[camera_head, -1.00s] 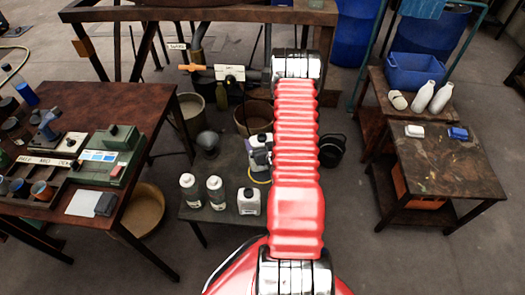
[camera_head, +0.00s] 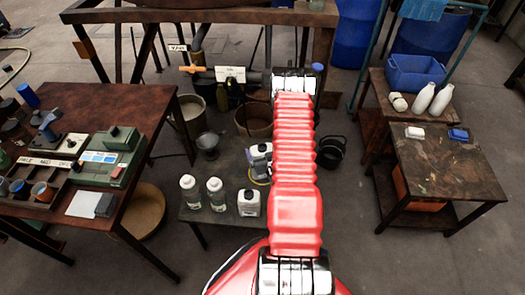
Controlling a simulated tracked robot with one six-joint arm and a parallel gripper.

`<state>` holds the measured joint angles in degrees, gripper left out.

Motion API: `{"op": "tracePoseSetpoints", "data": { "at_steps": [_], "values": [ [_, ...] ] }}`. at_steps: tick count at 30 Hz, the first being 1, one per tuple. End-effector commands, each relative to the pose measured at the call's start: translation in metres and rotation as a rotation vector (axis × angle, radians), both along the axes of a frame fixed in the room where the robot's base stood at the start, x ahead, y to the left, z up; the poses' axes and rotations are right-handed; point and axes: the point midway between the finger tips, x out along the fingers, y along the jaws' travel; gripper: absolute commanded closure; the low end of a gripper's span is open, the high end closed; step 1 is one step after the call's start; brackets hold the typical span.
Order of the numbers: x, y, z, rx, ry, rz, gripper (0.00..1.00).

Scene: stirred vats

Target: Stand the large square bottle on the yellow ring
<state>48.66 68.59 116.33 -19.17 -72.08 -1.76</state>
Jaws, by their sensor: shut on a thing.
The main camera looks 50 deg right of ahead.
Motion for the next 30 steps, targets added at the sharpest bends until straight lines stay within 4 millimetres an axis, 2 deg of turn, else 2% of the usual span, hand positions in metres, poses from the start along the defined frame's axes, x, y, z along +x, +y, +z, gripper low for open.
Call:
{"op": "tracePoseSetpoints", "data": {
  "at_steps": [11,12,15,25,30],
  "values": [
    [0.001,0.000,-0.002,-0.001,0.000,0.000,0.46],
    [0.000,-0.001,-0.002,-0.001,-0.001,-0.001,0.07],
    [0.000,-0.001,-0.002,-0.001,-0.001,-0.001,0.00],
    [0.000,-0.001,0.000,-0.001,-0.001,-0.001,0.00],
    [-0.012,0.005,0.005,0.000,0.001,-0.001,0.00]
  ]
}}
